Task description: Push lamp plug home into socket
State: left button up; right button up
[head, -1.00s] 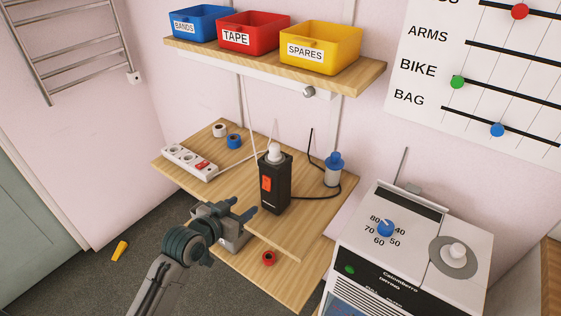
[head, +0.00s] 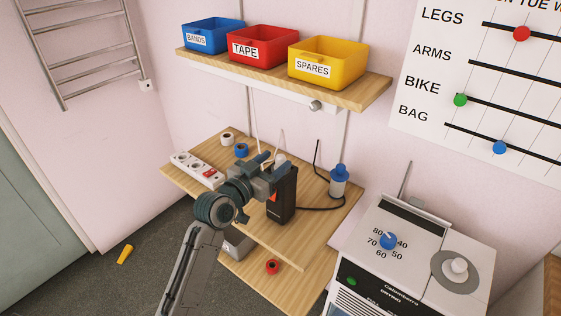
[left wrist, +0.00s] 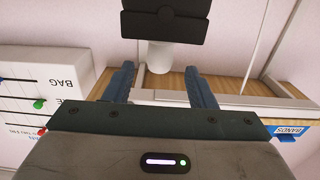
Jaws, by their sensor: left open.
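A black socket box (head: 284,205) with a red switch stands on the wooden worktop. A white plug (head: 280,158) is at its top, partly hidden by my gripper in the head view. The left wrist view shows the white plug (left wrist: 159,57) against the black box (left wrist: 165,22). How deep the plug sits cannot be told. My left gripper (head: 272,164) is open at the top of the box. In the wrist view its two blue-grey fingers (left wrist: 160,72) lie on either side of the plug's end, with gaps visible. My right gripper is not in view.
A white power strip (head: 197,170) and tape rolls (head: 241,150) lie left on the worktop (head: 285,243). A blue-topped bottle-like item (head: 338,182) and black cable are at right. A shelf (head: 350,94) with bins hangs above. A white machine (head: 405,240) stands at right.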

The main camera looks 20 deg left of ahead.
aim_at(277, 159)
pick_arm(q)
jog(key=x, duration=0.2)
jog(key=shift+w+d+r+p, duration=0.1)
jog(key=shift+w+d+p, duration=0.05)
jog(key=shift+w+p, duration=0.2)
jog(key=shift+w+d, duration=0.15)
jog(key=shift+w, duration=0.2)
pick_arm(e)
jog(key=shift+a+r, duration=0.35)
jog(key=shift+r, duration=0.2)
pick_arm(q)
jog(key=shift+s, duration=0.1)
jog(key=shift+c, duration=0.4)
jog(key=c, duration=1)
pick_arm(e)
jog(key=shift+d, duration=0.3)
